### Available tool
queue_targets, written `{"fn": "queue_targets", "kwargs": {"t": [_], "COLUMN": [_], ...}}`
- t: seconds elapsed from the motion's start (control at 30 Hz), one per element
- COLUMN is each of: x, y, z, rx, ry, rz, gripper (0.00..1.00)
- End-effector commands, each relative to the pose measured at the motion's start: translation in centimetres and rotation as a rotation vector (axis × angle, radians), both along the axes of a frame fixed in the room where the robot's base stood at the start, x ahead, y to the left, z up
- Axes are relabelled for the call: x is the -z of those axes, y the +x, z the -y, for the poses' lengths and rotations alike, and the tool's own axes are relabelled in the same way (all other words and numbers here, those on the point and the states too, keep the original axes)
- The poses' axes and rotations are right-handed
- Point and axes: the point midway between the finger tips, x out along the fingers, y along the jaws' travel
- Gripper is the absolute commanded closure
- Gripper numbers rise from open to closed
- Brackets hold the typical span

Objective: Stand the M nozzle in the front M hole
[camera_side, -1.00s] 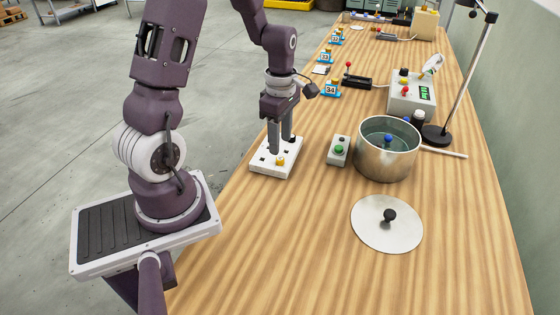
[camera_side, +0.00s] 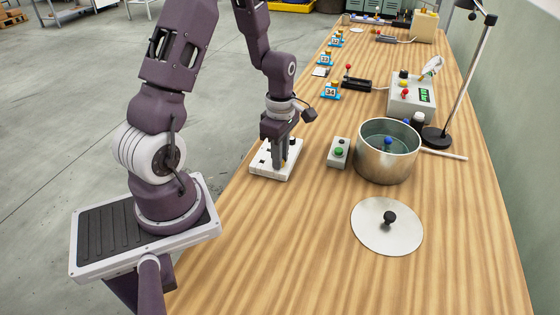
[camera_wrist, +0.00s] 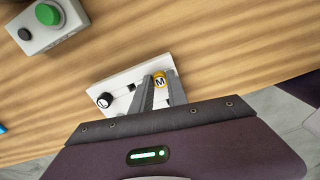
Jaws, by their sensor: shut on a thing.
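The white nozzle block (camera_side: 270,174) lies flat on the bench under my gripper (camera_side: 279,167). The M nozzle (camera_wrist: 159,79), with a yellow top marked M, is between my fingertips in the wrist view, and my gripper (camera_wrist: 161,88) is shut on it. It is at one end of the block; I cannot tell whether it is seated or slightly raised. In the side view my fingers hide it. The black-topped L nozzle (camera_wrist: 104,101) stands in the block to one side of my fingers. Dark empty holes show in the block; my fingers cover part of it.
A grey box with a green button (camera_side: 338,152) is just right of the block. Beyond it stands a steel pot (camera_side: 386,165), with its lid (camera_side: 387,226) on the bench in front. A lamp stand (camera_side: 468,85) is farther right. The bench in front of the block is clear.

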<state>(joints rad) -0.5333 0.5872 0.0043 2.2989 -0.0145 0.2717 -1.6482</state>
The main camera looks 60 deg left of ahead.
Motion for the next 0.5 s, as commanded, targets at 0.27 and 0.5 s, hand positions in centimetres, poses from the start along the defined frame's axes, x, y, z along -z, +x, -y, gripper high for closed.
{"fn": "queue_targets", "kwargs": {"t": [0.27, 0.5], "x": [-5.1, -9.3], "y": [0.2, 0.1], "z": [-0.1, -1.0], "rx": [0.001, -0.005], "ry": [0.004, 0.002], "rz": [0.008, 0.002], "gripper": [1.0, 1.0]}}
